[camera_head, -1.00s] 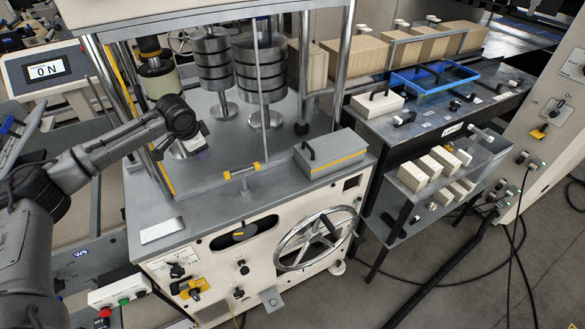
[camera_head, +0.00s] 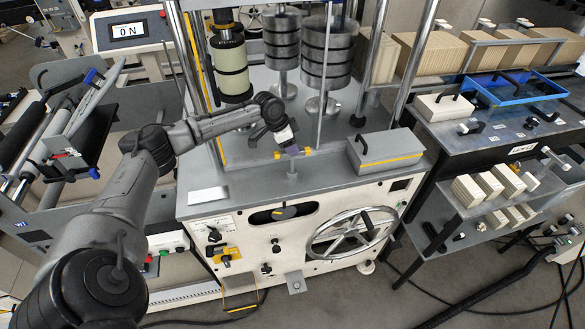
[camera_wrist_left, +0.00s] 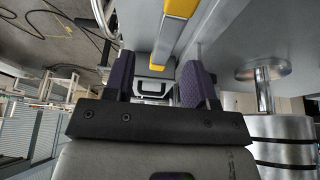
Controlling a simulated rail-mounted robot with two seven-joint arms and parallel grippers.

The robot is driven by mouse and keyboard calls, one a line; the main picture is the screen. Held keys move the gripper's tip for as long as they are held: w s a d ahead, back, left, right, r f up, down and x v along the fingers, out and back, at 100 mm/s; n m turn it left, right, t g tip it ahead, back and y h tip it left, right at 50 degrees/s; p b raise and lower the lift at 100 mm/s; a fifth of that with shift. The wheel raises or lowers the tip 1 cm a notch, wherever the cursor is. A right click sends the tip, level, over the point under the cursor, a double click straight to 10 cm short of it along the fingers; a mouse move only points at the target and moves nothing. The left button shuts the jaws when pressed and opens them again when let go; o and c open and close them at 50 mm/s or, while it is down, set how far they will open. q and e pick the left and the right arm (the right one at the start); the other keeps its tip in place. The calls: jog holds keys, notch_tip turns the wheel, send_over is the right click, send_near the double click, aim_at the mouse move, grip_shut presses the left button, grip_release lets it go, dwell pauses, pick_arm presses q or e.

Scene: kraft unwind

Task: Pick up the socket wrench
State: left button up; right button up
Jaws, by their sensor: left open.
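A short grey bar with yellow bands (camera_head: 307,151) rests across a small post on the front of the machine's grey deck. It may be the socket wrench, but I cannot tell for sure. My left gripper (camera_head: 291,147) is right at this bar and hides its middle. In the left wrist view the purple fingers of my left gripper (camera_wrist_left: 158,76) are apart. The bar (camera_wrist_left: 167,38) runs up from between them, with one yellow band near the fingertips and another near the top edge. I cannot tell whether the fingers touch it. My right gripper is not in view.
A grey box with a yellow stripe (camera_head: 385,150) sits right of the bar. Stacked dark weights (camera_head: 328,55) and upright rods stand behind it. A spoked handwheel (camera_head: 350,235) is on the machine's front. A white plate (camera_head: 208,196) lies at the deck's left.

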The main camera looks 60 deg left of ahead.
aim_at(292, 163)
pick_arm(q)
jog(key=shift+s+a+f+x, duration=0.1)
jog(key=shift+s+x, duration=0.05)
jog(key=shift+x, duration=0.6)
jog(key=shift+s+a+f+x, duration=0.1)
jog(key=shift+s+x, duration=0.05)
jog(key=shift+x, duration=0.65)
jog(key=shift+s+a+x, duration=0.1)
jog(key=shift+x, duration=0.65)
jog(key=shift+w+f, duration=0.2)
jog(key=shift+f, duration=0.3)
jog(key=c, duration=0.3)
grip_shut()
jog(key=shift+r, duration=0.1)
